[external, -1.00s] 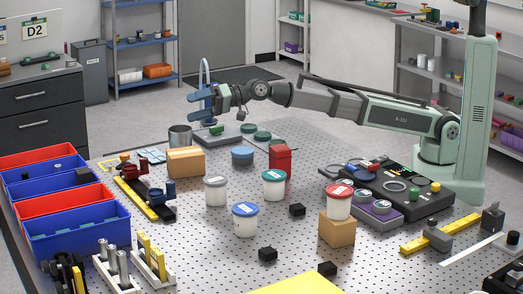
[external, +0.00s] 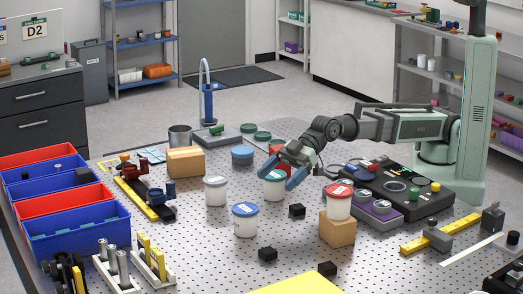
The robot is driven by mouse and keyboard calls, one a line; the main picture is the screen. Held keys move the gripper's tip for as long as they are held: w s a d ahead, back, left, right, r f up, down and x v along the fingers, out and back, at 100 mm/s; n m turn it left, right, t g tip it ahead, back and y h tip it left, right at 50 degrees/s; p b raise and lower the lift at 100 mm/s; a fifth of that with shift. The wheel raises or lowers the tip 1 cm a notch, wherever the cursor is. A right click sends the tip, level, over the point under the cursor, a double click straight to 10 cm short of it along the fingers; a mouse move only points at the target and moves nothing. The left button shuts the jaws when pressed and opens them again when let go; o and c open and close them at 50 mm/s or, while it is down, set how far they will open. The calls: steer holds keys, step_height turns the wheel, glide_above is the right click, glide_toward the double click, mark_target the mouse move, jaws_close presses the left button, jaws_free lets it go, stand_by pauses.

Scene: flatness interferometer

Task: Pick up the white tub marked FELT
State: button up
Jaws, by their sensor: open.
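Several white tubs with coloured lids are in the external view, and their markings are too small to read, so I cannot tell which says FELT. One has a teal lid (external: 273,176), one a grey lid (external: 215,192), one a blue lid (external: 245,220). A red-lidded tub (external: 338,204) stands on a cardboard box (external: 337,231). My gripper (external: 284,172) is open and low over the teal-lidded tub, its blue fingers appearing on either side of the lid. Whether they touch the tub is unclear. The gripper partly hides this tub and the red block behind it.
Small black blocks (external: 297,210) lie on the perforated table near the tubs. A cardboard box (external: 186,161) and a blue round tin (external: 242,155) stand behind. Red and blue bins (external: 78,237) line the left edge. A dark instrument (external: 400,195) sits at the right.

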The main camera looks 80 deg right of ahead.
mark_target(251, 206)
steer(key=x, duration=0.8)
steer(key=shift+w, duration=0.1)
steer(key=shift+f+x, duration=0.25)
steer(key=shift+x, duration=2.55)
steer(key=shift+d, duration=0.15)
steer(key=shift+c, duration=0.5)
steer(key=c, duration=0.8)
